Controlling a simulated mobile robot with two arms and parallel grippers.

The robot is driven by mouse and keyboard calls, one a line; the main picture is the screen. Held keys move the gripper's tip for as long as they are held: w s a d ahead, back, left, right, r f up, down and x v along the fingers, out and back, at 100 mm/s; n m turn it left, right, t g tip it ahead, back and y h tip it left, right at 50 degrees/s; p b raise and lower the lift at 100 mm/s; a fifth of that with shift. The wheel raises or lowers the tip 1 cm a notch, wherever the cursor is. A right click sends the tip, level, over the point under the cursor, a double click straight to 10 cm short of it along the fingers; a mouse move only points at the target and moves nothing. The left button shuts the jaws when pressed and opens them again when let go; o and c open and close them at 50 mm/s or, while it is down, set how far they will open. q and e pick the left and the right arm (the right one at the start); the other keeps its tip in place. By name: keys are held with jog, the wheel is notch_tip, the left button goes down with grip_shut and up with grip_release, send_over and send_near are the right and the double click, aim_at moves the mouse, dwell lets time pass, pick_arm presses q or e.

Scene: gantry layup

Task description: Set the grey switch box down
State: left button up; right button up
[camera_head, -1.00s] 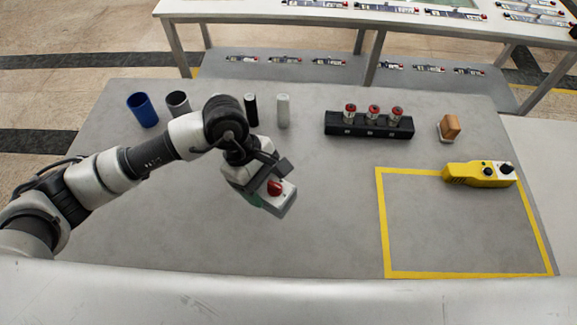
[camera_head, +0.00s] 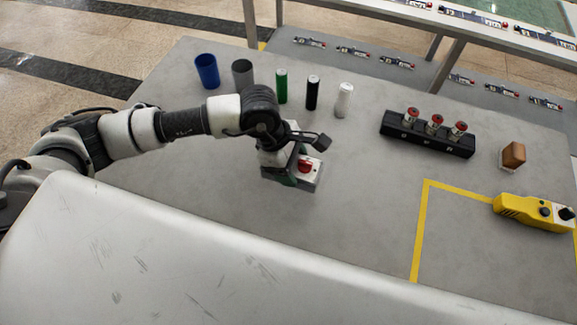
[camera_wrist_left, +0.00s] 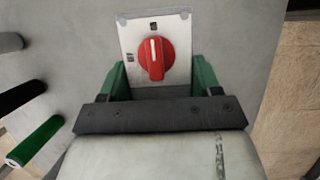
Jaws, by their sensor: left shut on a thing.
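The grey switch box (camera_head: 309,178) with a red rotary knob is at the middle of the grey table, at or very near its top; I cannot tell if it touches. My left gripper (camera_head: 292,168) is around it, its green fingers shut on the box's sides. In the left wrist view the box's light face and red knob (camera_wrist_left: 155,58) show between the green fingers (camera_wrist_left: 160,78). The lower part of the box is hidden. My right gripper is in neither view.
A blue cup (camera_head: 207,71), a grey cup (camera_head: 243,75) and green (camera_head: 282,86), black (camera_head: 312,93) and white (camera_head: 344,100) cylinders stand behind. A black rack (camera_head: 427,136), a brown block (camera_head: 513,156) and a yellow control box (camera_head: 534,212) are right. Yellow tape (camera_head: 421,230) marks an area.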

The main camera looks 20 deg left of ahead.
pick_arm(q)
jog(key=shift+w+a+f, duration=0.15)
jog(key=shift+a+f, duration=0.3)
jog(key=shift+a, duration=0.25)
notch_tip(320, 180, down, 3)
jog(key=shift+f+p, duration=0.1)
jog(key=shift+p, duration=0.45)
jog(key=shift+f, duration=0.45)
jog(key=shift+f, duration=0.1)
jog(key=o, duration=1.1)
